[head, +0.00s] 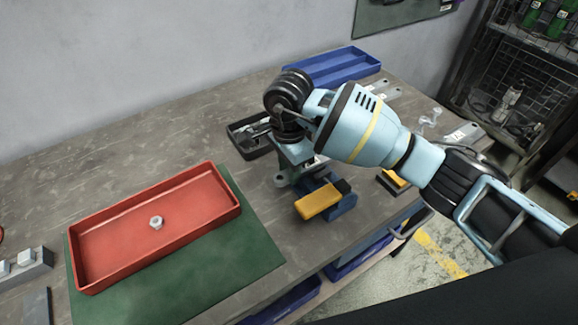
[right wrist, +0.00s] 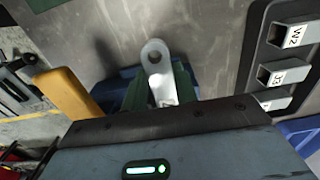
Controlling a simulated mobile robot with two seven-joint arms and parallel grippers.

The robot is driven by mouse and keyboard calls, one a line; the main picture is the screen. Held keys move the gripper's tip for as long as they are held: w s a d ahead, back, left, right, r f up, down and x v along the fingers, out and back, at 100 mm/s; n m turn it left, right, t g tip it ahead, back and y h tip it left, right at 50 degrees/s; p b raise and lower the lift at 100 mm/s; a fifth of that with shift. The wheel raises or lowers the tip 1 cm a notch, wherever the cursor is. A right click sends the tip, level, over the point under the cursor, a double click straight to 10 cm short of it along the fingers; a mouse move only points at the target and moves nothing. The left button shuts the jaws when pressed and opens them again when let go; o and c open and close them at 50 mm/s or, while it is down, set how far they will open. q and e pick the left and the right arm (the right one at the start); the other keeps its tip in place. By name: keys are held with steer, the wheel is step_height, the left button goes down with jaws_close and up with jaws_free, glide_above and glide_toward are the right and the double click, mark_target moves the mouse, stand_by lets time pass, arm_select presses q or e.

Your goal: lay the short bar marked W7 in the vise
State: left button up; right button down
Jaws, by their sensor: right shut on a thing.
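My right gripper (head: 296,160) is shut on a grey metal bar (right wrist: 157,72) with a round hole in its end. The bar lies between the two dark green fingers in the right wrist view, and no mark shows on it. A blue vise (head: 342,207) with a yellow block-like part (head: 318,201) is on the bench, just right of and in front of the gripper. In the right wrist view, the vise's blue body (right wrist: 124,74) shows behind the fingers, with the yellow part (right wrist: 70,92) at left. I cannot tell whether the bar touches the vise. My left gripper is not in view.
A black tray (right wrist: 247,62) holds several labelled bars, one marked W2 (right wrist: 292,37). A red tray (head: 205,208) with a nut (head: 156,222) lies on a green mat (head: 236,250). A blue divided tray (head: 345,68) is at the back.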

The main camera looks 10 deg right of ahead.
steer(key=c, duration=1)
jaws_free()
step_height(320, 180, up, 8)
steer(key=shift+f, duration=0.1)
steer(key=shift+s, duration=0.1)
